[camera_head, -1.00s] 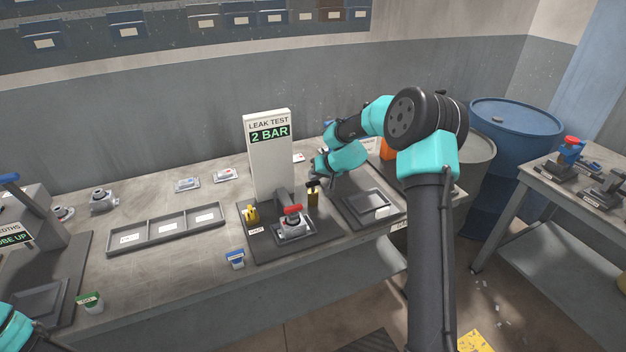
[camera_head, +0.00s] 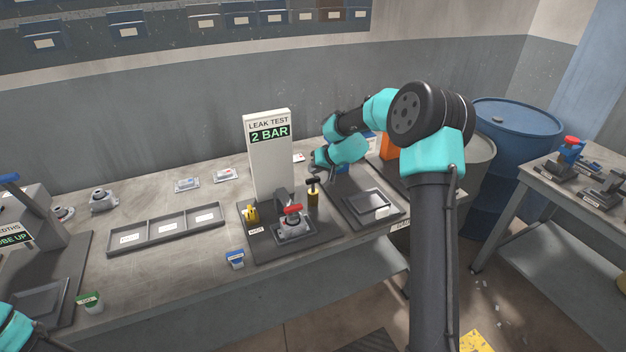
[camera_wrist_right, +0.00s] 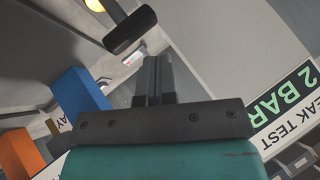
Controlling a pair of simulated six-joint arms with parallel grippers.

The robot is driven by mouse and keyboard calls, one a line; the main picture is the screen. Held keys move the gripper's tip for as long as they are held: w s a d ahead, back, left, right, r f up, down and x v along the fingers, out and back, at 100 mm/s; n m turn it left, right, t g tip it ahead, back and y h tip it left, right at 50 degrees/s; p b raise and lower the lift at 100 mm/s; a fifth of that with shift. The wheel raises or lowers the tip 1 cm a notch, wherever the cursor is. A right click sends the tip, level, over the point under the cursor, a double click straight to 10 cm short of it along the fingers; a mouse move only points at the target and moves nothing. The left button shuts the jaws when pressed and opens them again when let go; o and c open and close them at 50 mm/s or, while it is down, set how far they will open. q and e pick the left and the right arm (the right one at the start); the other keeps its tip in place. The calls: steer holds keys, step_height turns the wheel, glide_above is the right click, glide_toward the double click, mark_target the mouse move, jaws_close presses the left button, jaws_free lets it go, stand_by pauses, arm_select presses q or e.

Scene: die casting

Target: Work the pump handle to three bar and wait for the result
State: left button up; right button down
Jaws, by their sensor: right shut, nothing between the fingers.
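The leak test stand (camera_head: 270,170) shows 2 BAR in green on its display, which also shows in the right wrist view (camera_wrist_right: 285,95). The pump (camera_head: 313,199) is a brass cylinder with a black T-shaped handle, standing right of the stand with some rod showing. My right gripper (camera_head: 317,168) is by the handle. In the right wrist view its fingers (camera_wrist_right: 153,75) are shut and empty, close to the black handle (camera_wrist_right: 130,30); I cannot tell whether they touch. A grey casting (camera_head: 293,229) sits under the red-handled clamp (camera_head: 292,209). Only a piece of my left arm shows; its gripper is out of view.
A three-part tray (camera_head: 168,230) lies left of the stand. A yellow fitting (camera_head: 250,213) stands left of the clamp, and a blue-topped tag holder (camera_head: 235,259) is at the bench front. A dark fixture plate (camera_head: 370,205) lies to the right.

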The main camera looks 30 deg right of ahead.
steer(key=shift+r, duration=2.4)
stand_by(1.7)
step_height(320, 180, up, 4)
steer(key=shift+f, duration=0.1)
steer(key=shift+f, duration=0.2)
steer(key=shift+f, duration=4.25)
steer(key=shift+f, duration=0.15)
